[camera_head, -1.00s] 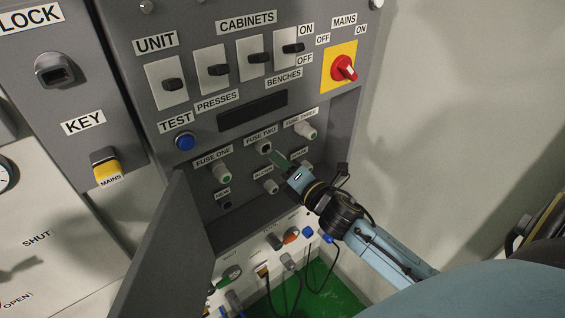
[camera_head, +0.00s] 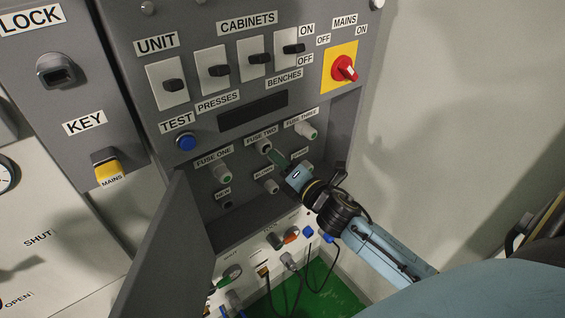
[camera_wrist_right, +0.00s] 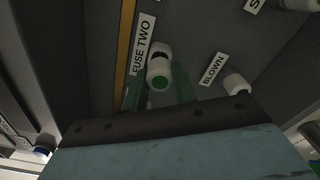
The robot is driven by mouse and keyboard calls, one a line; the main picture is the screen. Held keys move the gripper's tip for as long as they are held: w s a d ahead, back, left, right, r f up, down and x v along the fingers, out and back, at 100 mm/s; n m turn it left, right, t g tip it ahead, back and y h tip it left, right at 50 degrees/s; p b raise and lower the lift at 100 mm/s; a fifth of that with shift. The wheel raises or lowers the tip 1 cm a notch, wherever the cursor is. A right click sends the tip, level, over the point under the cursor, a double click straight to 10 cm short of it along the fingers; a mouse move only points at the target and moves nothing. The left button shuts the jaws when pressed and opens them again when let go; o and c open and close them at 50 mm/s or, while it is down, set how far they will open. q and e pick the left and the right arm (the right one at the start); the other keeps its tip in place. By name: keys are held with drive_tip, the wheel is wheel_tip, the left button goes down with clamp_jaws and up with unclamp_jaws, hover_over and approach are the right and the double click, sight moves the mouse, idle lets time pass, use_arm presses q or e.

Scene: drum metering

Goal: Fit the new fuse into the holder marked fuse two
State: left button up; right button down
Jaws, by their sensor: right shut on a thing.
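My right gripper (camera_head: 279,157) is at the fuse two holder (camera_head: 264,147) in the head view, with its green fingers pointing at it. I cannot tell how deep the fuse sits in the holder. The socket marked new (camera_head: 227,204) looks dark and empty. My left gripper is not in view.
Fuse one (camera_head: 225,176) and fuse three (camera_head: 310,133) flank the holder with green-dotted ends. A grey-white piece (camera_head: 271,186) stands by the blown label, close below my gripper. An open cabinet door (camera_head: 170,255) stands at the left. Plugs and cables hang below.

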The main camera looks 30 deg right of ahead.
drive_tip(key=shift+w+a, duration=0.1)
drive_tip(key=shift+w, duration=1.2)
drive_tip(key=c, duration=1)
unclamp_jaws()
drive_tip(key=shift+c, duration=0.2)
drive_tip(key=shift+s, duration=0.1)
drive_tip(key=s+d+b, duration=0.1)
drive_tip(key=s, duration=1.2)
drive_tip(key=shift+b, duration=0.35)
drive_tip(key=shift+s, duration=0.1)
